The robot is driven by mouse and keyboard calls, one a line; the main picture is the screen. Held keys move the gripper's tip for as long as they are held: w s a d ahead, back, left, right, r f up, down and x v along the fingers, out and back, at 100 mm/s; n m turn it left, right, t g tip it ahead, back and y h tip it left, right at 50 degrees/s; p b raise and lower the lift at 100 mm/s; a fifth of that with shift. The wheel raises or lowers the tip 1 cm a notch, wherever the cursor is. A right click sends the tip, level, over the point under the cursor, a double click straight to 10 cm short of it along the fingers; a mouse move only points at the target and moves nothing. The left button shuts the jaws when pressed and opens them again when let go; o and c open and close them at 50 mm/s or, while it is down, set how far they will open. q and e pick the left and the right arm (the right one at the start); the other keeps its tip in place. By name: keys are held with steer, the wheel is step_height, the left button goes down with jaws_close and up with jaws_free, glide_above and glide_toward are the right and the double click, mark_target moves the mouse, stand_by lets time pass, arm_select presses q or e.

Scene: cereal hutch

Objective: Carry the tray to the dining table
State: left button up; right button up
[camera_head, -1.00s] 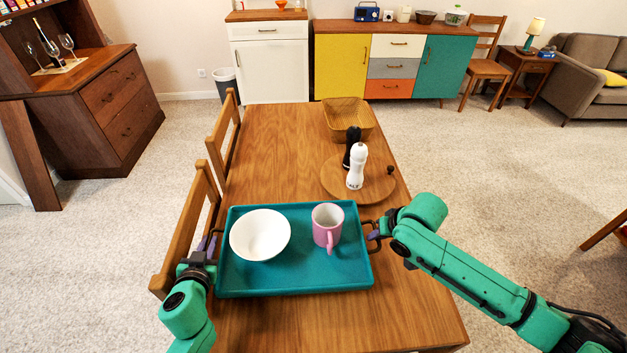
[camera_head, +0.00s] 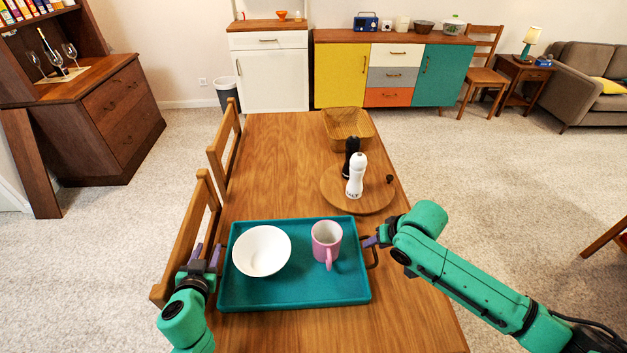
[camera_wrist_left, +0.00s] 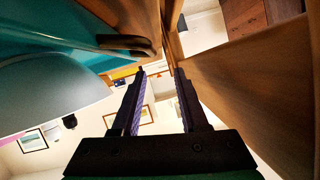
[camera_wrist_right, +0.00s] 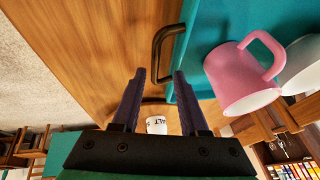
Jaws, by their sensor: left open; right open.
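The teal tray (camera_head: 300,294) rests on the wooden dining table (camera_head: 283,143). It carries a white bowl (camera_head: 261,251) on the left and a pink mug (camera_head: 326,241) on the right. My left gripper (camera_head: 205,256) is open beside the tray's left side; in the left wrist view the tray's left handle (camera_wrist_left: 128,44) lies ahead of the fingers (camera_wrist_left: 157,84), outside them. My right gripper (camera_head: 372,241) is open at the tray's right side. In the right wrist view the dark right handle (camera_wrist_right: 160,50) is beyond the open fingertips (camera_wrist_right: 160,77), not between them.
A round wooden board (camera_head: 340,201) with a white mill (camera_head: 356,176) and a black mill (camera_head: 350,150) stands behind the tray. A wicker basket (camera_head: 348,124) sits further back. Chairs (camera_head: 189,238) line the table's left side. The table's far left part is clear.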

arm_select(q)
step_height(320, 180, up, 7)
steer(key=p, duration=0.4)
steer(key=shift+f+p, duration=0.2)
steer(key=shift+p, duration=0.15)
arm_select(e)
steer(key=w+a+r+v, duration=0.1)
steer(key=v, duration=1.6)
steer(key=shift+w+r, duration=0.15)
steer(key=shift+w, duration=0.15)
arm_select(q)
steer(key=shift+s, duration=0.1)
arm_select(e)
steer(key=shift+s, duration=0.1)
